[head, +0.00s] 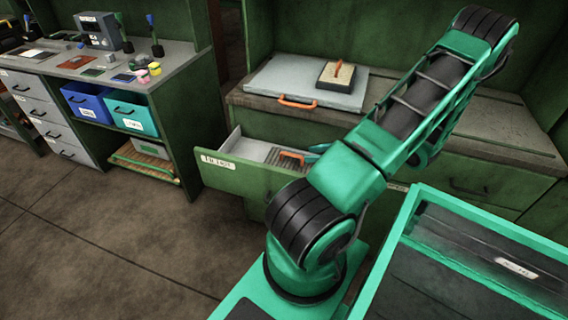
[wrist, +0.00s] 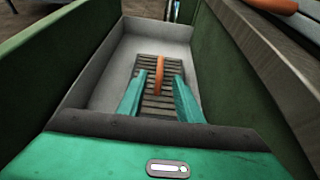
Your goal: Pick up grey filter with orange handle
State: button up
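The grey slatted filter (wrist: 150,106) lies in the open drawer (wrist: 115,60), with an orange handle (wrist: 160,76) along its middle. In the head view the filter (head: 272,157) and its handle (head: 292,154) show just left of my arm, which hides part of the drawer. My gripper (wrist: 161,80) is open above the filter. In the wrist view its two teal fingers lie to either side of the handle, with a gap on each side. Whether the fingertips are down at handle height I cannot tell. Nothing is held.
A grey panel (head: 265,80) with an orange handle lies on the counter above the drawer. A tan filter (head: 336,76) with an orange handle is on it. Drawer walls stand close around the filter. A workbench (head: 185,58) with blue and teal bins is at the left.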

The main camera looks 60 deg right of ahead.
aim_at(292, 155)
jog(key=x, duration=0.9)
jog(key=shift+w, duration=0.2)
grip_shut()
dwell(1.2)
